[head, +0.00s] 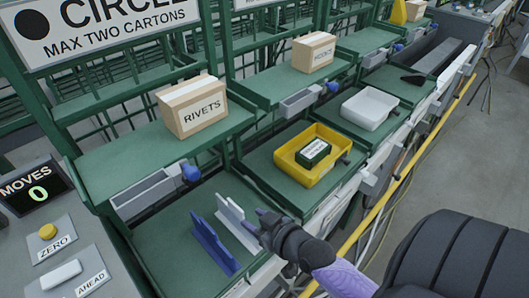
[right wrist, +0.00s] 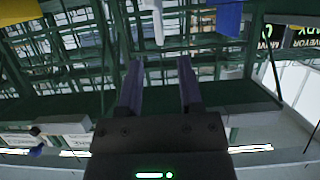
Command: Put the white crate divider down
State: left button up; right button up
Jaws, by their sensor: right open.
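The white crate divider (head: 238,222) stands upright on the green shelf nearest me. A blue divider (head: 213,246) stands beside it, to its left. My right gripper (head: 259,222) is open and empty, just to the right of the white divider. In the right wrist view, the open fingers (right wrist: 159,62) point toward the white divider (right wrist: 156,18), which shows beyond and between the tips, apart from them. The blue divider (right wrist: 229,18) shows to its right there. My left gripper is not in view.
A yellow crate (head: 293,173) holding a dark green box (head: 312,153) sits on the neighbouring shelf. A white tray (head: 370,108) is farther along. A RIVETS carton (head: 192,106) stands on the upper shelf. A MOVES counter (head: 36,191) reads 0. A yellow rail (head: 403,172) runs along the front.

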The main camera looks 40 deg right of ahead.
jog(key=s+a+f+n+g, duration=0.1)
jog(key=s+f+g, duration=0.5)
jog(key=s+f, duration=0.7)
jog(key=s+a+f+g+h, duration=0.1)
jog(key=s+a+f+g, duration=0.2)
jog(key=s+f, duration=1.1)
jog(key=s+g, duration=0.2)
jog(key=g, duration=0.1)
jog(key=shift+s+a+n+g, duration=0.2)
jog(key=shift+n+g, duration=0.1)
jog(key=shift+n, duration=0.1)
